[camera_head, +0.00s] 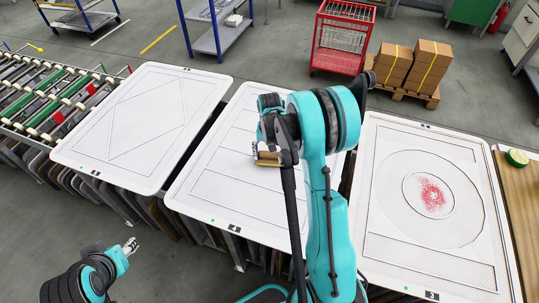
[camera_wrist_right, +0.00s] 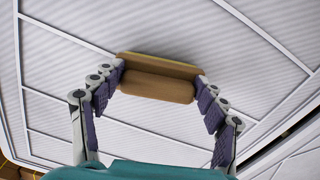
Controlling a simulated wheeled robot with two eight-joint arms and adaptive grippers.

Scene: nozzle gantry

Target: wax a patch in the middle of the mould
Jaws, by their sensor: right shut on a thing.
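Three white mould panels stand side by side: the left mould (camera_head: 100,140) with a diamond outline, the middle mould (camera_head: 200,190) with straight lines, and the right mould (camera_head: 385,180) with rings and a red speckled patch (camera_head: 432,194) inside them. My right gripper (camera_head: 266,156) is over the middle mould, shut on a brown block with a yellowish edge (camera_wrist_right: 155,88). The block lies across between the fingertips, and a shadow falls beside it on the panel. I cannot tell whether it touches. My right arm hides part of the middle mould. My left gripper (camera_head: 131,246) is empty, below the left mould; its opening is too small to judge.
A roller conveyor (camera_head: 50,105) is at the left. A wooden surface with a green-rimmed round item (camera_head: 517,158) is at the far right. A red cart (camera_head: 341,40) and cardboard boxes on a pallet (camera_head: 410,66) stand behind. The left mould's surface is clear.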

